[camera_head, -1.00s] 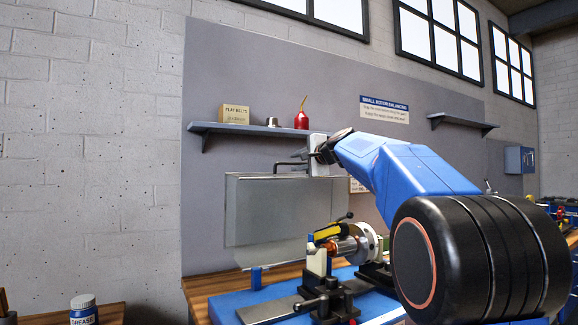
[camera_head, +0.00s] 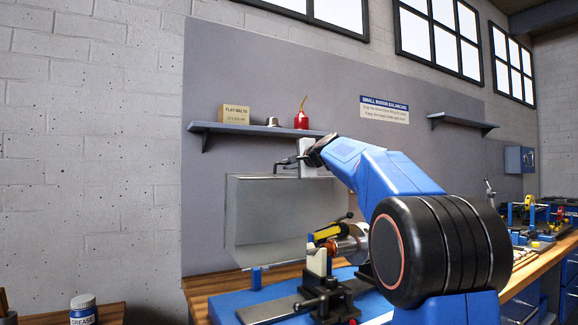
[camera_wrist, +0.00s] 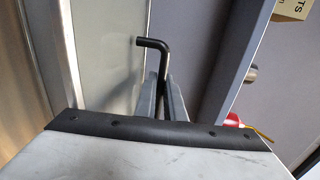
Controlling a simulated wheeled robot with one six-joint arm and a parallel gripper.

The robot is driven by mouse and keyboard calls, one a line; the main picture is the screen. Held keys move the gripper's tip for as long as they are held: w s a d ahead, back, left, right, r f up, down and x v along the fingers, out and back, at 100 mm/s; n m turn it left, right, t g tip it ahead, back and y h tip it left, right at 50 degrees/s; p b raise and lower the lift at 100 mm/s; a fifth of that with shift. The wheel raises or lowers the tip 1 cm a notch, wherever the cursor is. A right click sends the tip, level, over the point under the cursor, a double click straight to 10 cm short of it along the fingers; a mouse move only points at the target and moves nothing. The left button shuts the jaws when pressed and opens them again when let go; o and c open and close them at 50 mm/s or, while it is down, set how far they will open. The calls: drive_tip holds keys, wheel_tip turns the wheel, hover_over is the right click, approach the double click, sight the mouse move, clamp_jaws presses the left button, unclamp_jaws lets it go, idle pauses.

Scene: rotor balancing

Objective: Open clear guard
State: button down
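The clear guard (camera_head: 268,222) is a greyish see-through panel standing upright at the back of the balancing stand. A black bent-rod handle (camera_head: 277,167) rises from its top edge. My gripper (camera_head: 288,162) is at this handle, coming in from the right. In the wrist view, the two narrow fingers (camera_wrist: 163,98) are close together with the black handle (camera_wrist: 152,44) between them, its bent end sticking out beyond the tips. The fingers look shut on it, though contact is partly hidden. The guard's panel (camera_wrist: 112,50) is left of the fingers there.
The rotor (camera_head: 350,246) and its supports stand on a blue base (camera_head: 225,306) in front of the guard, partly behind my arm. A shelf (camera_head: 225,128) with a box, a small metal cup and a red oil can (camera_head: 301,120) hangs just above the guard.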

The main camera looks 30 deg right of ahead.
drive_tip(key=shift+s, duration=0.1)
drive_tip(key=s, duration=0.2)
drive_tip(key=s+r, duration=0.1)
drive_tip(key=s, duration=0.1)
drive_tip(key=s+r, duration=0.1)
drive_tip(key=s, duration=0.1)
drive_tip(key=shift+d, duration=0.1)
drive_tip(key=shift+f, duration=0.1)
drive_tip(key=c, duration=1.9)
unclamp_jaws()
drive_tip(key=shift+o, duration=0.2)
drive_tip(key=s+r, duration=0.2)
drive_tip(key=s, duration=1.5)
drive_tip(key=shift+s+d, duration=0.15)
drive_tip(key=shift+d, duration=0.15)
